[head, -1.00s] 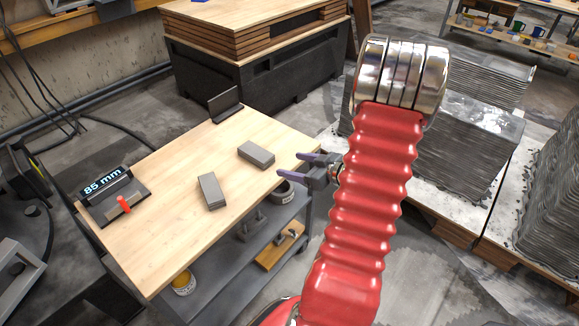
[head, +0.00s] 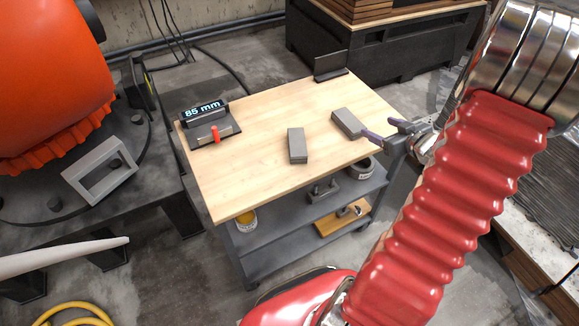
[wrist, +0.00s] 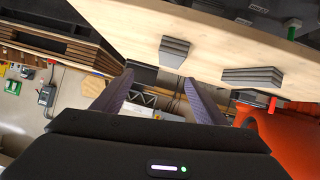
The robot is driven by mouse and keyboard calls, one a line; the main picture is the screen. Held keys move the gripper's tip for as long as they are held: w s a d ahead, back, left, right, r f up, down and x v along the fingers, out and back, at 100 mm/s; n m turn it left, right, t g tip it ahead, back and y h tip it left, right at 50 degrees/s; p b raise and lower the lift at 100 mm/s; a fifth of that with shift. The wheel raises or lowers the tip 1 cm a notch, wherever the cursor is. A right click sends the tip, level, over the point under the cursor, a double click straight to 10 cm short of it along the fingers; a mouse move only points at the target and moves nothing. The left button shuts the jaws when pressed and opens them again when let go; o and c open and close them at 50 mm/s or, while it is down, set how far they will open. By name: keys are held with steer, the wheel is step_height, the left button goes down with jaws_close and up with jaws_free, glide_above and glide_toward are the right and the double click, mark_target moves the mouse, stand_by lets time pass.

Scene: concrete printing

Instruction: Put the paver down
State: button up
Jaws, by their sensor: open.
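Two grey pavers lie flat on the light wooden top of a cart (head: 255,115). One paver (head: 297,146) is near the middle of the top. The other paver (head: 348,123) is nearer its right edge. My gripper (head: 387,133) is open and empty, at the right edge of the top, close to the right paver. In the head view I cannot tell whether its fingers touch that paver. In the wrist view my gripper (wrist: 150,97) has its fingers apart with nothing between them. Both pavers, one left (wrist: 174,50) and one right (wrist: 252,77), show beyond the fingers there.
A gauge reading 85 mm (head: 206,110) with a red handle stands on the top's left side. A dark angled plate (head: 330,66) stands at the back corner. A grey frame (head: 100,170) and an orange machine (head: 45,75) are left. The top's front left is clear.

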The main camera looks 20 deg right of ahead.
steer(key=w+a+r+m+g+h, duration=0.2)
steer(key=a+r+g+h, duration=0.15)
steer(key=a+r, duration=1)
steer(key=s+a+r+g+y, duration=0.1)
steer(key=s+a+r+y, duration=0.1)
steer(key=s+a, duration=0.6)
steer(key=s+a+r+n+g+y, duration=0.1)
steer(key=s+a, duration=0.7)
steer(key=a, duration=0.8)
steer(key=shift+s+a+r+g+y, duration=0.35)
steer(key=shift+r+g+y, duration=0.1)
steer(key=shift+g+y, duration=0.25)
